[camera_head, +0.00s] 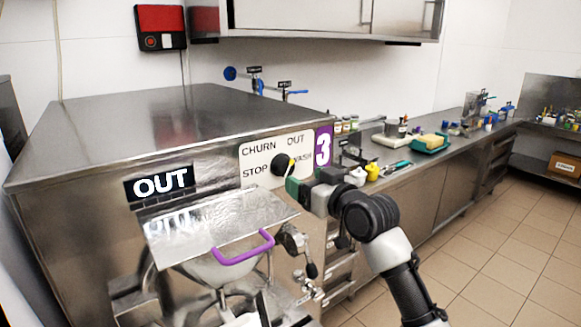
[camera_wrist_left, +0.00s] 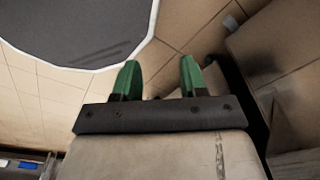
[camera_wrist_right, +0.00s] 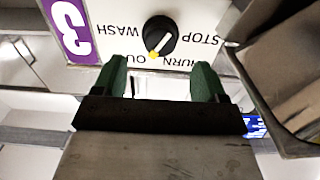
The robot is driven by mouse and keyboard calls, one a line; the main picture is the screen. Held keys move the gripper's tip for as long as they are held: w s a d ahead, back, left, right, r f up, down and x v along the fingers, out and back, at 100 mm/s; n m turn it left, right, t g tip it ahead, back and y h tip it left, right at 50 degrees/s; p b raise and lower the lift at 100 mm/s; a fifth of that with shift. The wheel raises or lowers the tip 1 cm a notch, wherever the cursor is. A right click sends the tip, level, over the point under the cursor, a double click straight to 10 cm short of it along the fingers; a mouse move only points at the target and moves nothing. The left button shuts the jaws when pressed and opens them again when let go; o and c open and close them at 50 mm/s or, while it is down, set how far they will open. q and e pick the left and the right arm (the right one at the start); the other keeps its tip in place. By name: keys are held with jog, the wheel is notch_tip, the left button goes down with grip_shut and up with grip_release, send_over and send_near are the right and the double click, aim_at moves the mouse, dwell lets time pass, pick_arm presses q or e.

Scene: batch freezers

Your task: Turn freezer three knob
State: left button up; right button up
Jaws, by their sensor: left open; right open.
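Freezer three's knob (camera_head: 281,165) is a black round dial with a yellow pointer mark, on a white panel (camera_head: 250,160) beside a purple "3" label (camera_head: 323,147). The panel reads CHURN, OUT, STOP and WASH. In the right wrist view the knob (camera_wrist_right: 160,34) appears upside down, its yellow tip toward OUT. My right gripper (camera_wrist_right: 160,78) is open and empty. The knob lies ahead, between the lines of its green fingers; contact cannot be told. In the head view the right gripper (camera_head: 291,185) is just below right of the knob. My left gripper (camera_wrist_left: 159,76) is open and empty.
Below the panel are a metal lid (camera_head: 215,225) with a purple handle (camera_head: 243,250) and an outlet lever (camera_head: 298,247). The freezer's steel top (camera_head: 150,120) is bare. Tiled floor (camera_head: 490,255) is clear at right.

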aim_at(288, 170)
jog(key=shift+p+x, duration=0.75)
jog(key=shift+x, duration=2.45)
jog(key=shift+s, duration=0.1)
jog(key=shift+c, duration=0.5)
jog(key=c, duration=0.8)
